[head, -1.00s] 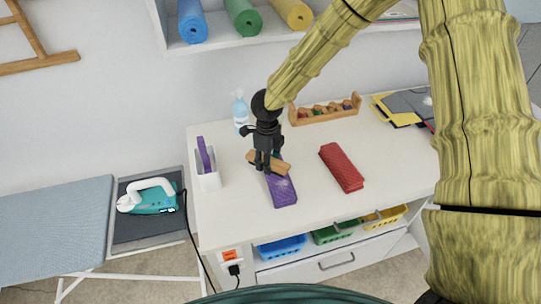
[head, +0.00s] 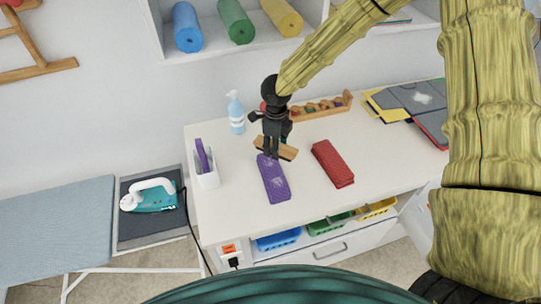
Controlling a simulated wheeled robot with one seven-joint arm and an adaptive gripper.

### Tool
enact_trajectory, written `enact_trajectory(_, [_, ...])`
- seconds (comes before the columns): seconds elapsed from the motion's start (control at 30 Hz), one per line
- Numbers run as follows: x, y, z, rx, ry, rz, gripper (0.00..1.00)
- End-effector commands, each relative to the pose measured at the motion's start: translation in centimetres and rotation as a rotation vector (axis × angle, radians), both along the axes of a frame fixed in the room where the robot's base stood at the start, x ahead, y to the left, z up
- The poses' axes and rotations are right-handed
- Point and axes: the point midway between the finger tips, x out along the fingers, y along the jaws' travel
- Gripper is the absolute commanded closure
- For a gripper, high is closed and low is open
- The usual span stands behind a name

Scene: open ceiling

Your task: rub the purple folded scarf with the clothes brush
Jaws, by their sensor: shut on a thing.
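The purple folded scarf (head: 274,182) lies on the white table, long side running away from me, with pale specks near its far end. My gripper (head: 271,152) is shut on the clothes brush (head: 289,150), which has a wooden back. The brush is at the scarf's far end, with its right part reaching past the scarf. I cannot tell whether it touches the scarf or hovers just above it. The fingers hide part of the brush.
A red folded cloth (head: 333,163) lies right of the scarf. A white holder (head: 206,176) stands left, and a spray bottle (head: 236,115) and wooden rack (head: 320,108) stand behind. Dark and yellow pieces (head: 405,100) lie at right. An iron (head: 150,196) rests on the ironing board.

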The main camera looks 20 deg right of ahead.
Motion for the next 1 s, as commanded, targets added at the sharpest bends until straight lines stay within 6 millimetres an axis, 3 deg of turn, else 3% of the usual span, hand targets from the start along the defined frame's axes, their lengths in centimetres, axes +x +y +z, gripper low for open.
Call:
enact_trajectory(0.33, [-0.1,-0.2,2.4,-0.001,0.001,-0.002,0.80])
enact_trajectory(1.0, [0.0,-0.1,2.4,0.001,0.001,0.010,0.80])
